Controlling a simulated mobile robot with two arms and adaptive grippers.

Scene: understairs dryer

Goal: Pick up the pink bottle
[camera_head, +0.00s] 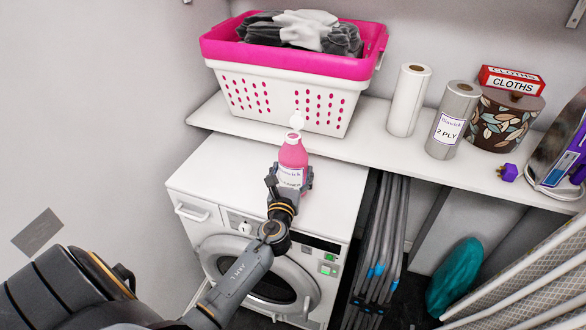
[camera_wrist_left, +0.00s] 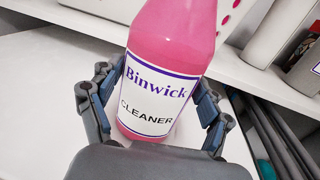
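My left gripper (camera_head: 290,181) reaches in from the front with one finger on each side of the bottle's lower part. In the wrist view its fingers (camera_wrist_left: 160,98) are spread wide beside the label, very close to the bottle's sides, with no clear grip. My right gripper is not in view.
A pink-and-white laundry basket (camera_head: 290,94) sits on the shelf (camera_head: 375,139) just behind the bottle. Paper rolls (camera_head: 408,100), a patterned bin (camera_head: 504,121) and an iron (camera_head: 560,150) stand further right. A grey folded rack (camera_head: 378,245) is beside the dryer. The dryer top left of the bottle is clear.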

